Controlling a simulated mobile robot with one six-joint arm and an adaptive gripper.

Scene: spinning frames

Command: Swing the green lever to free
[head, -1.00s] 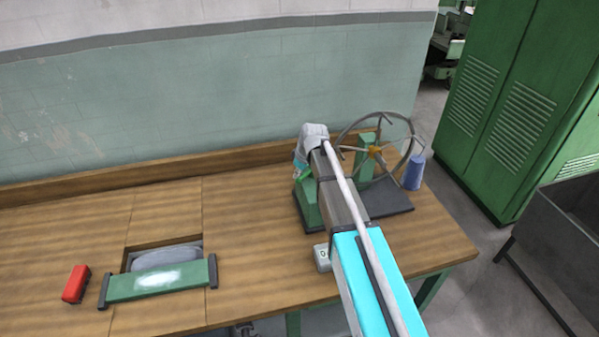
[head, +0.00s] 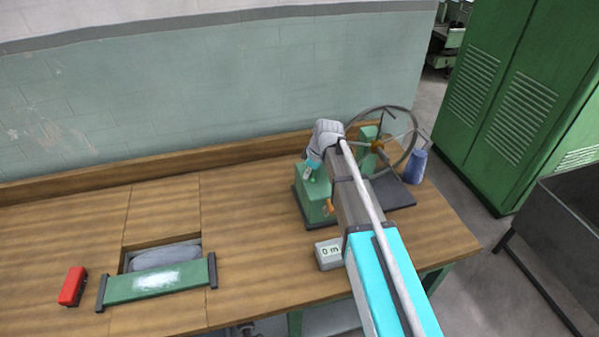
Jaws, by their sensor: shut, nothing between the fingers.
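A green machine block (head: 313,202) stands on the bench left of the spinning wheel (head: 385,140). An orange-brown knob (head: 328,206) shows on its front. My gripper (head: 309,176) is small at the end of my arm, shut and empty, pointing down at the top of the green block. I cannot tell whether it touches anything. I cannot make out the green lever clearly; my wrist and arm cover part of the machine.
A white display box (head: 329,254) reading "0 m" stands in front of the block. A red object (head: 72,286) and a green bar (head: 158,281) across a recess are at left. The bench middle (head: 250,230) is clear.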

